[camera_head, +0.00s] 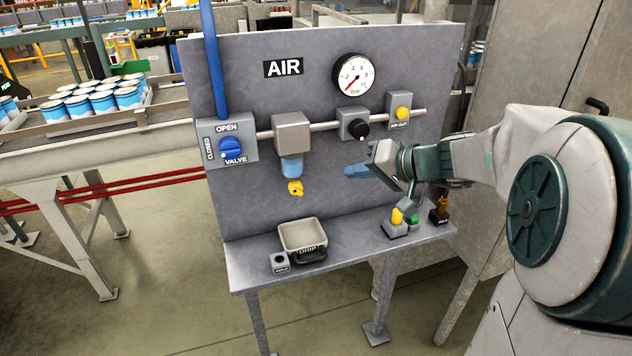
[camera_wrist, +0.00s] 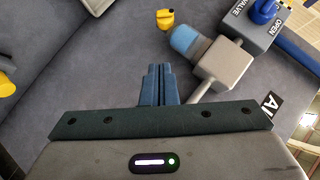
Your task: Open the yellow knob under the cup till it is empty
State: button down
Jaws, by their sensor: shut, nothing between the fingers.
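The yellow knob (camera_head: 295,188) hangs under the clear cup (camera_head: 291,167) with blue liquid, below a grey block (camera_head: 291,133) on the panel. The wrist view also shows the knob (camera_wrist: 164,19) and the cup (camera_wrist: 188,44) ahead, slightly right of my fingers. My gripper (camera_head: 350,171) has blue fingers pressed together and holds nothing. It is to the right of the knob in the head view, apart from it. The shut fingers also show in the wrist view (camera_wrist: 158,72).
A drip tray (camera_head: 302,221) stands on the shelf below the knob, beside a small holder (camera_head: 281,263). The blue valve knob (camera_head: 232,148) is left of the cup. A gauge (camera_head: 354,74), black regulator knob (camera_head: 358,130) and several small fittings (camera_head: 396,222) are to the right.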

aim_at(302, 190)
jog(key=x, duration=0.3)
jog(key=s+p+x, duration=0.1)
jog(key=x, duration=0.2)
jog(key=s+f+p+x, duration=0.1)
jog(key=x, duration=0.3)
jog(key=shift+w+a, duration=0.1)
jog(key=shift+a, duration=0.35)
jog(key=shift+a+f, duration=0.35)
jog(key=shift+f, duration=0.1)
jog(key=shift+d+f, duration=0.1)
jog(key=shift+f+b, duration=0.1)
jog(key=shift+b, duration=0.3)
